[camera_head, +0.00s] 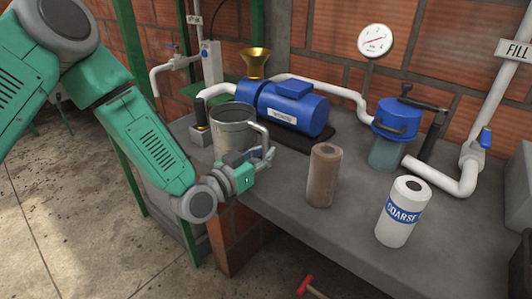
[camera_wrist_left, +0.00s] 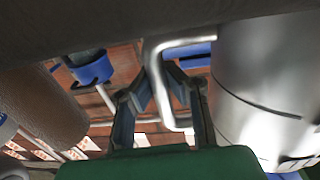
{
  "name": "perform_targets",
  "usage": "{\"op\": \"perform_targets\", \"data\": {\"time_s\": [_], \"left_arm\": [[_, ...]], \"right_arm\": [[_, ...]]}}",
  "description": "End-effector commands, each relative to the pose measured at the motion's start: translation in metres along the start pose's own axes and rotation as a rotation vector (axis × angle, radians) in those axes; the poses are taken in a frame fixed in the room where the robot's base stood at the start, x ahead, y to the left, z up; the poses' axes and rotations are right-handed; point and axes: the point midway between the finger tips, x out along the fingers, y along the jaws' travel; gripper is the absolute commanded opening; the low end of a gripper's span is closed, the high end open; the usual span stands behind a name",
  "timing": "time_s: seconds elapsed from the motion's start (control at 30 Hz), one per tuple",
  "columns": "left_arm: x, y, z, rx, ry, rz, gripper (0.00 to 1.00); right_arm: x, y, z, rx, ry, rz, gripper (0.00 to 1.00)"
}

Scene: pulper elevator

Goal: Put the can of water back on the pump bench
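The can of water (camera_head: 230,118) is a grey metal can with a bent side handle. It stands upright at the left end of the pump bench (camera_head: 285,188); its lower front is partly hidden by my gripper. My left gripper (camera_head: 266,158) is at the can's right side, at the handle. In the left wrist view the handle (camera_wrist_left: 163,90) runs between the fingers (camera_wrist_left: 160,80), whose tips close in on it, and the can wall (camera_wrist_left: 262,75) fills the right side. The inside of the can is too dim to read. My right gripper is not in view.
A blue pump (camera_head: 290,106) with a brass funnel (camera_head: 255,63) stands behind the can. A brown cylinder (camera_head: 323,176), a white COARSE canister (camera_head: 401,212) and a blue-topped strainer (camera_head: 396,120) stand to the right. White pipes run along the back. Bare bench lies in front of the pump.

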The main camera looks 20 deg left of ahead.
Motion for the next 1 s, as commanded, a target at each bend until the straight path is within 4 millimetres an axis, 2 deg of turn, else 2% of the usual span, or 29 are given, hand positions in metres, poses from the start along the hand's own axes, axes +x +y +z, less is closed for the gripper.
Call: {"op": "perform_targets", "data": {"time_s": [0.07, 0.13, 0.17, 0.53, 0.67, 1.0], "left_arm": [[0.000, 0.000, 0.002, 0.001, 0.001, 0.000, 0.00], [0.000, 0.000, 0.003, 0.000, -0.001, 0.000, 0.23], [0.000, 0.000, 0.002, 0.000, -0.001, 0.000, 0.26], [-0.001, 0.000, -0.001, 0.000, -0.001, -0.001, 0.26], [-0.019, 0.000, 0.000, -0.001, -0.004, -0.001, 0.26], [-0.090, 0.000, 0.000, -0.002, -0.004, -0.002, 0.26]], "right_arm": [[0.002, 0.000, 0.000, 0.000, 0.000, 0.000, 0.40], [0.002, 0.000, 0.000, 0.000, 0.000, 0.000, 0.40], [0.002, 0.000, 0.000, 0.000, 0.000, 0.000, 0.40], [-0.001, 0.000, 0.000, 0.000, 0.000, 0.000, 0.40], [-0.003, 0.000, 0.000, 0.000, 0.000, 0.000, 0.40], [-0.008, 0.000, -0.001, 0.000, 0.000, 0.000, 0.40]]}}
